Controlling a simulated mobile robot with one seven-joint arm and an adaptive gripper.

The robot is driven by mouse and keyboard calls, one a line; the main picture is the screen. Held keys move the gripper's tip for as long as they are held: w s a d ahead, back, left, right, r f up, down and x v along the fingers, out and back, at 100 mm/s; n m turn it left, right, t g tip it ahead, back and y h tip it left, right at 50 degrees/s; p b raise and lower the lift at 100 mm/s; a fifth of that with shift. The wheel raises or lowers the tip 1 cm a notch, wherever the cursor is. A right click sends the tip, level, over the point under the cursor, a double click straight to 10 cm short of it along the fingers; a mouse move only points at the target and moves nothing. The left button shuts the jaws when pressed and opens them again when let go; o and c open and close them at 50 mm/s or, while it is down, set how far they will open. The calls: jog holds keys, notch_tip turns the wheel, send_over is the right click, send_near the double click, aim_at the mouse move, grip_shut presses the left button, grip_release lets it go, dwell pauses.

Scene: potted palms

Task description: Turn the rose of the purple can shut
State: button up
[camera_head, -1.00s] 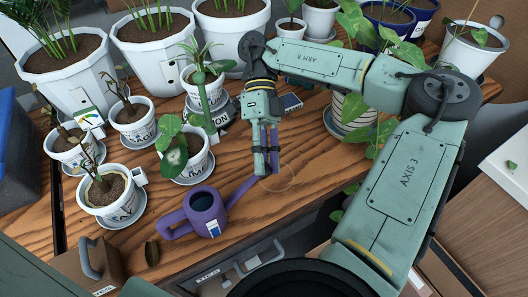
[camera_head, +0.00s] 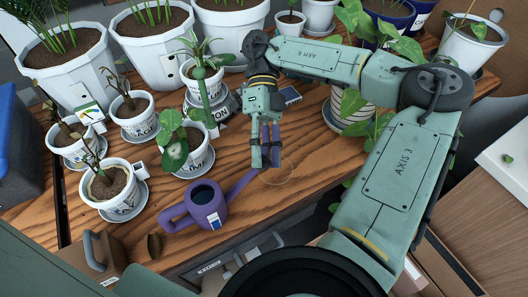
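The purple can (camera_head: 207,210) stands upright near the front edge of the wooden bench, with its handle to the left and a pale label on its front. Its spout (camera_head: 238,185) slants up to the right. My gripper (camera_head: 265,160) points down at the spout's far end, right of the can's body. The fingers stand side by side with dark purplish surfaces showing between them. The rose at the spout's tip is hidden or too small to make out. I cannot tell whether the fingers touch it or are closed on it.
Several small white plant pots (camera_head: 197,152) on saucers stand behind and left of the can. Large white planters (camera_head: 158,52) line the back. Bare bench (camera_head: 310,160) lies right of my gripper.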

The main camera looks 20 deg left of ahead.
jog(key=shift+o, duration=0.9)
jog(key=v, duration=0.7)
jog(key=shift+w+r, duration=0.15)
jog(key=shift+w, duration=0.05)
jog(key=shift+a, duration=0.1)
